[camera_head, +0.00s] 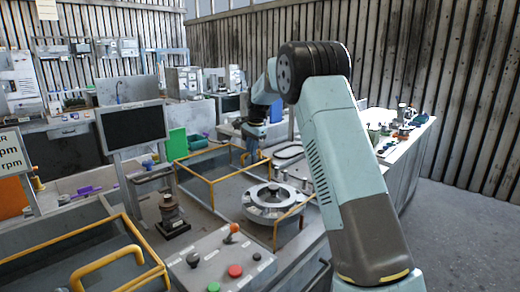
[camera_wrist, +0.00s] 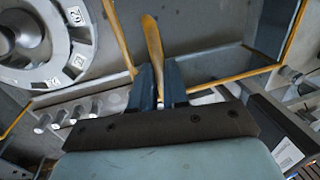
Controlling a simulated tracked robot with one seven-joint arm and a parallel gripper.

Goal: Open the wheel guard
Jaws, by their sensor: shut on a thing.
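The wheel guard (camera_head: 213,181) is a clear panel with a yellow frame, in the middle of the head view. It stands beside the round grey wheel (camera_head: 275,201), left of and behind it. My gripper (camera_head: 252,148) is at the guard's far right corner. In the wrist view, the dark fingers of my gripper (camera_wrist: 160,76) are shut on a yellow handle (camera_wrist: 152,40) of the guard. A yellow frame bar (camera_wrist: 120,38) runs just left of the handle. The wheel (camera_wrist: 80,62) with numbered labels shows at upper left. The fingertips partly hide the handle's lower end.
A control box (camera_head: 222,265) with red and green buttons stands in front of the wheel. A second yellow frame (camera_head: 115,262) is at front left. A monitor (camera_head: 134,127) stands behind it. Several grey pegs (camera_wrist: 70,115) line up near the wheel.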

